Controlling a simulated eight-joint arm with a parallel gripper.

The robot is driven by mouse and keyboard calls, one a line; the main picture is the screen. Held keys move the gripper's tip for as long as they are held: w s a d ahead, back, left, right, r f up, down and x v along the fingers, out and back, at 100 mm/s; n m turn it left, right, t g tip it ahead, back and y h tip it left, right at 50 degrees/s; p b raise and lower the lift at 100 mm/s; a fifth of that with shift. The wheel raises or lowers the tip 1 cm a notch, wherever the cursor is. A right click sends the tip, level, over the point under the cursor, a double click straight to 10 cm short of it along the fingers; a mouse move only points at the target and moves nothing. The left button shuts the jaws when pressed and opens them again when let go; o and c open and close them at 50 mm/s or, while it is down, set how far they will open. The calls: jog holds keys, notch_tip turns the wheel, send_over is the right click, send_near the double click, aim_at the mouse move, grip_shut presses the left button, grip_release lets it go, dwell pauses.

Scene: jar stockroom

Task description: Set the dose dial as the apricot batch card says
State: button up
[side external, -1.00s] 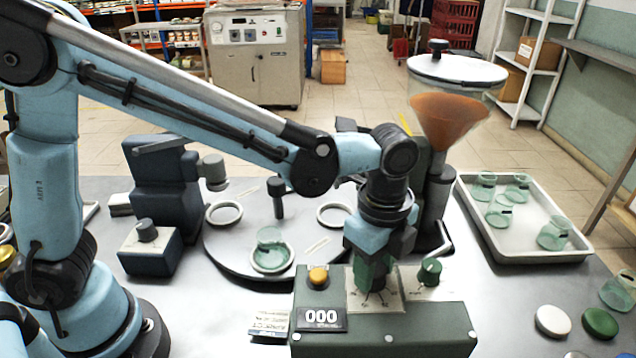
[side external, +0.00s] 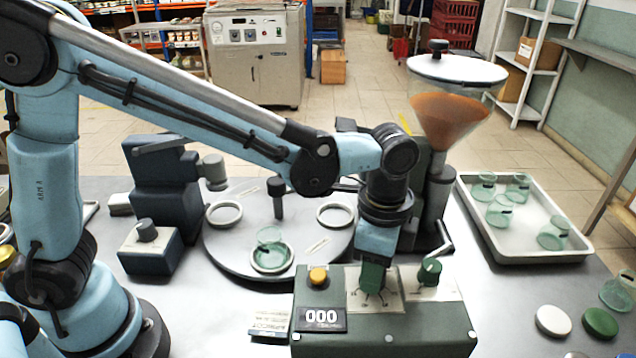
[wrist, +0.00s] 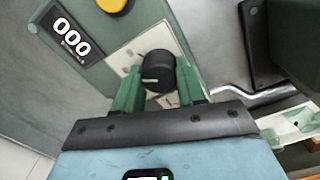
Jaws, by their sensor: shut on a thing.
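My gripper (side external: 372,278) reaches down onto the green control box (side external: 415,335). In the wrist view its two green fingers (wrist: 158,92) are shut on the black dose dial (wrist: 157,70), one on each side. A white pointer line shows on the dial's top. The pale scale plate (wrist: 150,45) under the dial is partly hidden by the fingers. In the side view my gripper hides the dial. The display (side external: 321,318) on the box reads 000. A batch card (side external: 271,322) lies at the box's left, its small print unreadable here.
A white tray (side external: 490,250) of jars and two lids (side external: 553,320) are at right.

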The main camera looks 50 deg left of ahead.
jog(key=n, duration=0.5)
jog(key=shift+n, duration=2.5)
jog(key=o, duration=1.1)
jog(key=shift+c, duration=0.2)
notch_tip(320, 180, up, 12)
